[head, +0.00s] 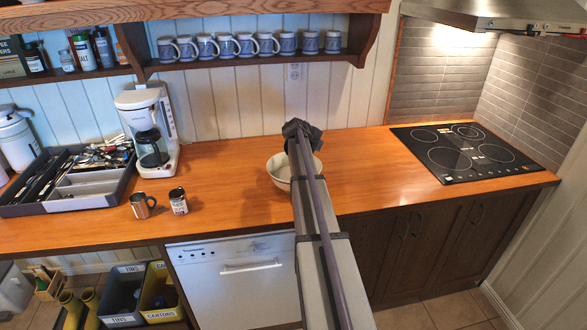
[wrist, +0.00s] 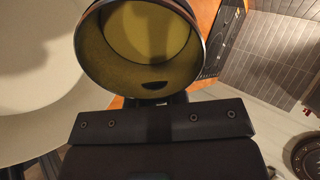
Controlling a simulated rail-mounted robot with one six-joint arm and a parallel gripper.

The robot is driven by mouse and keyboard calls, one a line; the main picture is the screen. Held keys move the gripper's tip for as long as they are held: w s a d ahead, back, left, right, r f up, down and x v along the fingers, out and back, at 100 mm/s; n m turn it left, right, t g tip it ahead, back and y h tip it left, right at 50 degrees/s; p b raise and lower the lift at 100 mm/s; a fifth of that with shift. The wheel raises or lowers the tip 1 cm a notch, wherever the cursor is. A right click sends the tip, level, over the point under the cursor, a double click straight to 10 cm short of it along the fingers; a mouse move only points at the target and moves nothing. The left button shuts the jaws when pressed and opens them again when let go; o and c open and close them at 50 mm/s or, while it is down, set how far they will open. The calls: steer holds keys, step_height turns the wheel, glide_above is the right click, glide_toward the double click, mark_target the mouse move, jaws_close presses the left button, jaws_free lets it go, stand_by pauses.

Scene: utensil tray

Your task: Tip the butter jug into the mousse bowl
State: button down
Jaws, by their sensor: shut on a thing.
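The butter jug (wrist: 185,50) is in my gripper (wrist: 165,101) in the wrist view. I look into its round mouth, with yellow inside; its exact tilt I cannot tell. The white mousse bowl (wrist: 40,110) fills the left of the wrist view, close beside the jug. In the head view the bowl (head: 279,176) stands on the wooden counter, partly covered by my arm. My gripper (head: 300,128) shows there as a dark shape above and just behind the bowl. The jug is not clearly visible in the head view, and the bowl's contents cannot be made out.
A steel mug (head: 141,207) and a small labelled cup (head: 178,202) stand left on the counter (head: 225,205). Further left are a coffee maker (head: 150,130) and a utensil tray (head: 90,202). A black hob (head: 468,152) lies right. A mug shelf (head: 250,62) hangs behind.

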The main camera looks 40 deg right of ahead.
steer(key=shift+f+h+b, duration=0.3)
steer(key=shift+h+b, duration=0.2)
steer(key=shift+b, duration=0.35)
steer(key=shift+a+r+t+h+b, duration=0.1)
steer(key=shift+r+t+h+b, duration=0.2)
steer(key=shift+h+b, duration=0.55)
steer(key=shift+a+f+h+b, duration=0.1)
steer(key=shift+f+h+b, duration=0.55)
steer(key=shift+b, duration=1)
steer(key=shift+s+a+f+t+h+b, duration=0.2)
steer(key=shift+a+h+b, duration=0.3)
steer(key=shift+b, duration=0.45)
steer(key=shift+s+a+f+t+h+b, duration=0.1)
steer(key=shift+a+t+h+b, duration=0.1)
steer(key=shift+a+h+b, duration=0.5)
steer(key=shift+d+r, duration=0.15)
steer(key=shift+d, duration=0.15)
